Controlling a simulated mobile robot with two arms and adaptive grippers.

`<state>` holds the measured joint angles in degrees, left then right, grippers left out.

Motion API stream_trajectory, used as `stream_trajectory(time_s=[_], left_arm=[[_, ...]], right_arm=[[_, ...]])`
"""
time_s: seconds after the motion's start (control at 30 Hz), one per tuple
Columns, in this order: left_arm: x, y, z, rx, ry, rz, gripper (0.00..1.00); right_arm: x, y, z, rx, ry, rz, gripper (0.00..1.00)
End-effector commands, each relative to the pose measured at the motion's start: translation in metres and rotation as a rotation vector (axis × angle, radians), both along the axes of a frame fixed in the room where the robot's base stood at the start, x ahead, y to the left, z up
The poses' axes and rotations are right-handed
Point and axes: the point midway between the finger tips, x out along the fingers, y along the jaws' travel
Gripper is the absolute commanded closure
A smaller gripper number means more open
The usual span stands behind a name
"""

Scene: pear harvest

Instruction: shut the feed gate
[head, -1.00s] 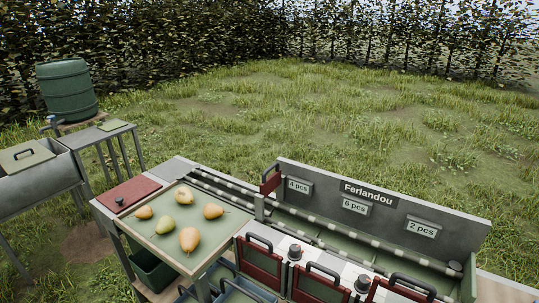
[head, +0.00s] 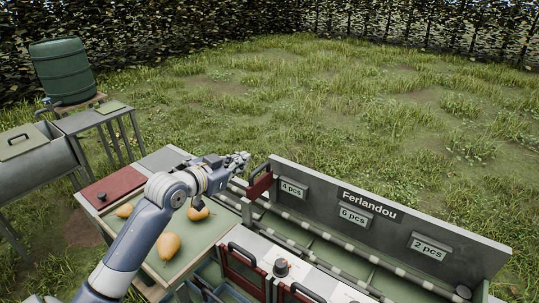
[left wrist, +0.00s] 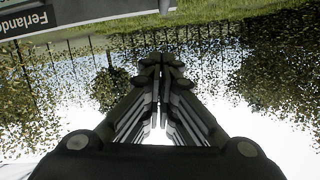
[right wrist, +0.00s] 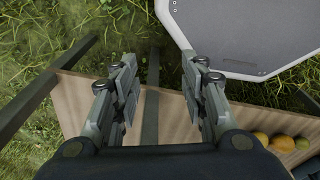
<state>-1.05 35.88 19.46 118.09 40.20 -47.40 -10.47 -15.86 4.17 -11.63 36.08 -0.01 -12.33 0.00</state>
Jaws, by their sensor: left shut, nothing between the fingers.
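The red feed gate (head: 260,187) with a dark handle stands raised at the left end of the long roller channel, beside the "4 pcs" label. Its lower edge is above the rails, so it looks open. My left gripper (head: 243,160) is just left of and above the gate, apart from it in the head view. Its fingers are together and empty; in the left wrist view (left wrist: 160,62) they point toward hedge and sky. My right gripper (right wrist: 165,82) is open and empty in the right wrist view, over a wooden board and grass. It is outside the head view.
Pears (head: 170,246) lie on the green tray (head: 205,238), partly hidden by my left arm. More red gates (head: 243,268) with handles line the sorter's front. The signboard (head: 385,218) stands behind the channel. A green barrel (head: 62,72) stands far left.

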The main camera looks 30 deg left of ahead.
Motion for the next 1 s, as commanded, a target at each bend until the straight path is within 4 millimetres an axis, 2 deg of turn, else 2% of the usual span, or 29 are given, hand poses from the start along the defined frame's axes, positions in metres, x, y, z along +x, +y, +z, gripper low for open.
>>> stream_trajectory(time_s=[0.07,0.17,0.4,0.5,0.63,0.77,0.87,1.0], left_arm=[[0.002,0.002,0.002,-0.001,-0.003,0.002,1.0],[0.009,0.002,0.002,-0.002,-0.005,0.001,1.0],[0.045,0.0,-0.006,-0.005,-0.005,0.002,1.0],[0.061,0.0,-0.011,-0.005,-0.004,0.002,1.0],[0.081,-0.001,-0.017,-0.004,-0.004,0.002,1.0],[0.099,-0.002,-0.023,-0.003,-0.003,0.002,1.0],[0.096,0.002,-0.042,-0.002,0.003,0.002,1.0],[0.096,0.005,-0.057,-0.002,0.0,0.001,1.0]], right_arm=[[0.009,-0.003,0.002,-0.003,-0.011,0.0,0.6],[0.005,-0.006,0.005,-0.008,-0.007,-0.002,0.6],[-0.047,-0.012,0.017,-0.017,0.071,-0.002,0.6],[-0.056,-0.012,0.023,-0.018,0.083,-0.002,0.6],[-0.045,-0.012,0.029,-0.017,0.067,-0.001,0.6],[-0.019,-0.009,0.037,-0.012,0.027,-0.001,0.6],[-0.007,-0.008,0.044,-0.009,0.008,-0.001,0.6],[-0.007,-0.008,0.047,-0.009,0.01,-0.001,0.6]])
